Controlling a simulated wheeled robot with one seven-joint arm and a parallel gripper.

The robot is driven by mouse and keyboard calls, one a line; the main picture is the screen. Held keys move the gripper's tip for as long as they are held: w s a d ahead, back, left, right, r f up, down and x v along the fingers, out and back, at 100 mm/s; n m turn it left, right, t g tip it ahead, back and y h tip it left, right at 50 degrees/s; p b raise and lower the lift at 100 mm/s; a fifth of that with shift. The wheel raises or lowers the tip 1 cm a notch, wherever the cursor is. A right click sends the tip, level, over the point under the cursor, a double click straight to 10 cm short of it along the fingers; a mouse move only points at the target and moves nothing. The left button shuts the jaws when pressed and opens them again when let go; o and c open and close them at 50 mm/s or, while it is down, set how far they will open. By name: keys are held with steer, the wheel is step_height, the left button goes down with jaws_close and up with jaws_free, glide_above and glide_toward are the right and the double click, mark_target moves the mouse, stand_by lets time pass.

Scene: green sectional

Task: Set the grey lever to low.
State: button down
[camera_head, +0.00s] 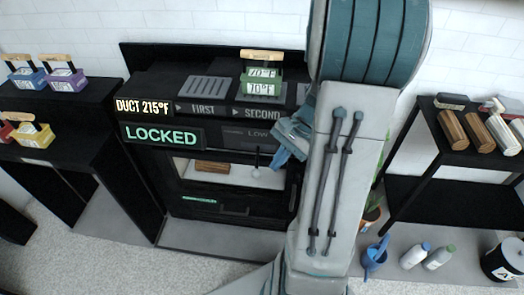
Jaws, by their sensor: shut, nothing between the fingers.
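The black cabinet unit (225,122) stands at the middle against the wall. Its left panel lights up green with LOCKED (161,135). A dim panel to the right reads LOW (258,134). Below that panel, a thin grey lever (257,158) seems to hang in front of the lit opening; its exact setting is hard to tell. My gripper (279,157) is shut and empty, just right of the lever, with a small gap in the picture. My arm hides the unit's right end.
Left shelves hold a purple block (66,80) and others. A right rack (430,150) carries wooden blocks. A blue watering can (375,255) and bottles (414,256) stand on the floor at right.

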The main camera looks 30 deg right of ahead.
mark_target(257, 161)
steer(key=d+f+m+t+y+p, duration=0.2)
steer(key=d+f+m+t+y, duration=0.3)
steer(key=d+m, duration=0.55)
steer(key=w+a+f+n+h, duration=0.1)
steer(key=w+a+f+h, duration=0.1)
steer(key=w+a+f, duration=0.3)
steer(key=shift+w+a+f+g+b, duration=0.3)
steer(key=shift+a+f, duration=0.45)
steer(key=shift+a, duration=1.3)
steer(key=shift+s, duration=0.1)
steer(key=shift+a+b, duration=0.35)
steer(key=shift+a, duration=0.25)
